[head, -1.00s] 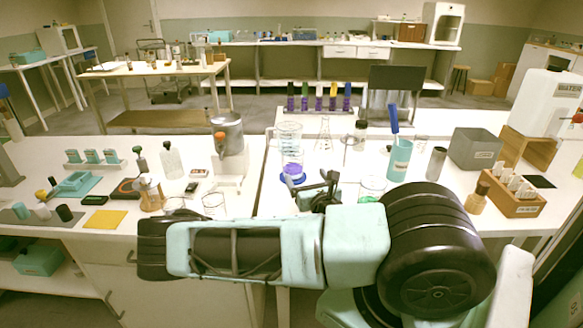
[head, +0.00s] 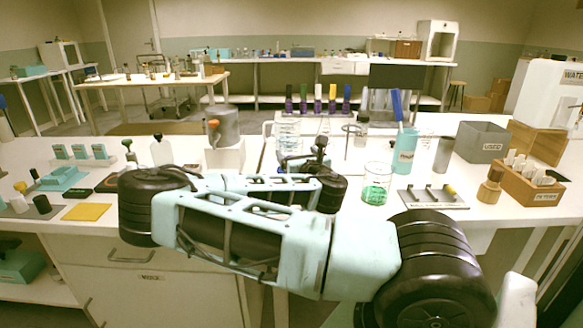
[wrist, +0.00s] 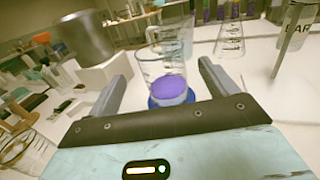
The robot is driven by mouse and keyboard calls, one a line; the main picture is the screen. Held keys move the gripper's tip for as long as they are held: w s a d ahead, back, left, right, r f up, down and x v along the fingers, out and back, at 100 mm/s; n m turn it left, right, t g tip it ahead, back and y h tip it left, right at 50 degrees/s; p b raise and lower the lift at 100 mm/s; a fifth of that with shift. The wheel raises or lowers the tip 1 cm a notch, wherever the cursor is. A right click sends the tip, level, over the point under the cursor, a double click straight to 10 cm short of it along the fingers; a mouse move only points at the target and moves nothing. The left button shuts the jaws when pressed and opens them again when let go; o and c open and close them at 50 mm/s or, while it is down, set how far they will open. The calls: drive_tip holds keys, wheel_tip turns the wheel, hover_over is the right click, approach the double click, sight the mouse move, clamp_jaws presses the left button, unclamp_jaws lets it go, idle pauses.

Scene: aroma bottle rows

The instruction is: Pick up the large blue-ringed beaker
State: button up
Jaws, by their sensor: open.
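The blue-ringed beaker is clear glass with a blue ring at its base and purple contents. In the wrist view the beaker (wrist: 163,72) stands upright on the white bench, ahead of my gripper (wrist: 162,75) and in line with the gap between its two fingers. My gripper is open, with one finger to each side of this gap and nothing held. In the head view my arm and gripper (head: 316,155) hide most of the beaker. I cannot tell whether the fingertips are level with its wall.
A clear glass jug (head: 288,133) stands close behind the beaker. A grey metal pot (wrist: 82,38) is to the left. A beaker with green liquid (head: 376,188), a teal holder (head: 404,155) and a rack of dark vials (head: 318,106) stand nearby.

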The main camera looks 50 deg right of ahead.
sight(289, 140)
drive_tip(key=x, duration=0.8)
drive_tip(key=shift+w+d+r, duration=0.15)
drive_tip(key=shift+d+r, duration=0.05)
drive_tip(key=shift+d, duration=0.05)
drive_tip(key=c, duration=1.2)
